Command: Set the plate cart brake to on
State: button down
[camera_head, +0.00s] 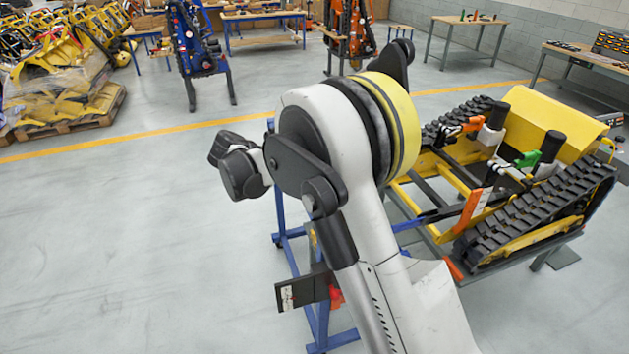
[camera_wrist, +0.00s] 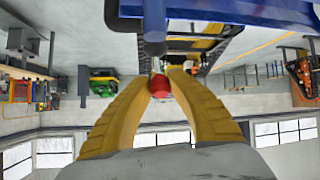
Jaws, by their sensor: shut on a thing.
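A blue-framed cart (camera_head: 318,327) stands behind and below my arm in the head view, mostly covered by the arm. A dark plate (camera_head: 303,291) with a white label sticks out from its side, with a small red part (camera_head: 336,293) next to it. In the wrist view my gripper (camera_wrist: 167,80) has its two yellow fingers closed around a red handle (camera_wrist: 160,86), which looks like the brake handle. The cart's blue beam (camera_wrist: 235,12) crosses the top of that view. My gripper is hidden in the head view. The brake's setting cannot be read.
A tracked yellow carrier (camera_head: 545,208) stands at the right, close to my arm. A blue machine (camera_head: 197,45) and an orange one (camera_head: 350,28) stand at the back. A pallet of yellow parts (camera_head: 70,100) is at left. The floor at left is clear.

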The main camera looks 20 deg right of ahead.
dwell(0.5)
jog(key=c, duration=1.2)
grip_release()
jog(key=shift+d, duration=0.1)
jog(key=v, duration=1.2)
jog(key=shift+f, duration=0.2)
